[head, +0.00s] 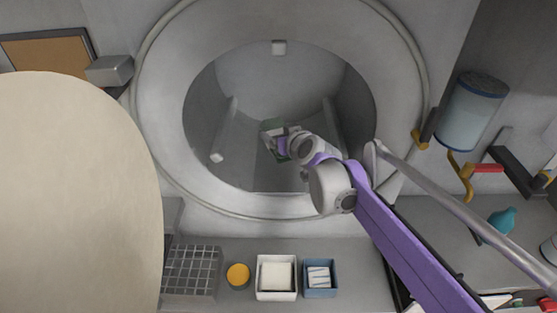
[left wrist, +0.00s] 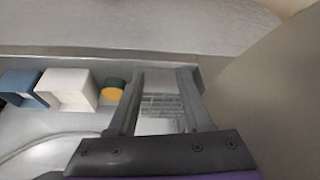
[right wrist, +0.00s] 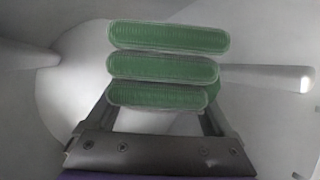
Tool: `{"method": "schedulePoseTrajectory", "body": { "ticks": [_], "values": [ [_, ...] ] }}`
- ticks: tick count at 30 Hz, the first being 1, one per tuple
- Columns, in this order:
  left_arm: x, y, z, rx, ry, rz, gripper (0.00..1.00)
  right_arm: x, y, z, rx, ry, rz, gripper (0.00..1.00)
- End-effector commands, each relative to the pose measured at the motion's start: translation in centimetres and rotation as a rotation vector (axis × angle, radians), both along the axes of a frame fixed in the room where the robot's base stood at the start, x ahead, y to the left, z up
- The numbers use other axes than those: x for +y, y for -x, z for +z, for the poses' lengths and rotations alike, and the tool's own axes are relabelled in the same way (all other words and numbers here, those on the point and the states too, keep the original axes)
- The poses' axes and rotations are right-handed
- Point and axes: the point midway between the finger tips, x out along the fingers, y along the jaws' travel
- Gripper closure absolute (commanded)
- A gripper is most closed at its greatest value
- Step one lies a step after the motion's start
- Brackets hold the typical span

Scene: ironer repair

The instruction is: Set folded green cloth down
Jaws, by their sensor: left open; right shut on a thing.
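The folded green cloth (right wrist: 163,67) shows as three stacked green folds in the right wrist view. In the head view only a small part of the green cloth (head: 272,126) shows, inside the round drum (head: 160,105). My right gripper (head: 281,145) reaches through the drum opening and is shut on the cloth. Whether the cloth touches the drum wall I cannot tell. My left gripper (left wrist: 164,76) is open and empty, above a wire basket (left wrist: 162,106); it is not visible in the head view.
Below the drum stand the wire basket (head: 190,272), a yellow-topped jar (head: 238,275), a white box (head: 276,294) and a blue box (head: 320,293). A blue cylinder (head: 470,112) is at right. A large beige rounded form (head: 75,190) fills the left. Ribs (right wrist: 270,78) line the drum.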

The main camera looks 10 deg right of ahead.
Motion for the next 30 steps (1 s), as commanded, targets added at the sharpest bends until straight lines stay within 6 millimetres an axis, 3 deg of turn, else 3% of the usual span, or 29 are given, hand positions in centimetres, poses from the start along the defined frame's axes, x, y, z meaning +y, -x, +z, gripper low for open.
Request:
{"method": "schedulePoseTrajectory", "body": {
  "ticks": [1,6,11,18,29,30],
  "values": [
    [0.0,0.0,-0.6,0.002,0.000,0.000,0.50,0.0,0.0,-1.3,0.001,0.000,0.000,0.72],
    [0.0,-0.1,-1.4,0.005,0.000,0.000,0.50,0.0,0.0,-4.1,0.000,0.000,0.000,0.72],
    [0.0,-0.1,-1.7,0.006,0.000,0.000,0.50,0.0,0.0,-5.1,0.000,0.000,0.000,0.72],
    [0.0,-0.2,-3.0,0.010,0.000,0.000,0.50,0.0,0.0,-8.3,0.000,0.000,0.000,0.72],
    [0.0,-0.2,-2.9,0.010,0.000,0.000,0.50,0.0,0.0,-8.6,0.000,0.000,0.000,0.72],
    [0.0,-0.2,-2.9,0.010,0.000,0.000,0.50,0.0,0.0,-8.6,0.000,0.000,0.000,0.08]
  ]
}}
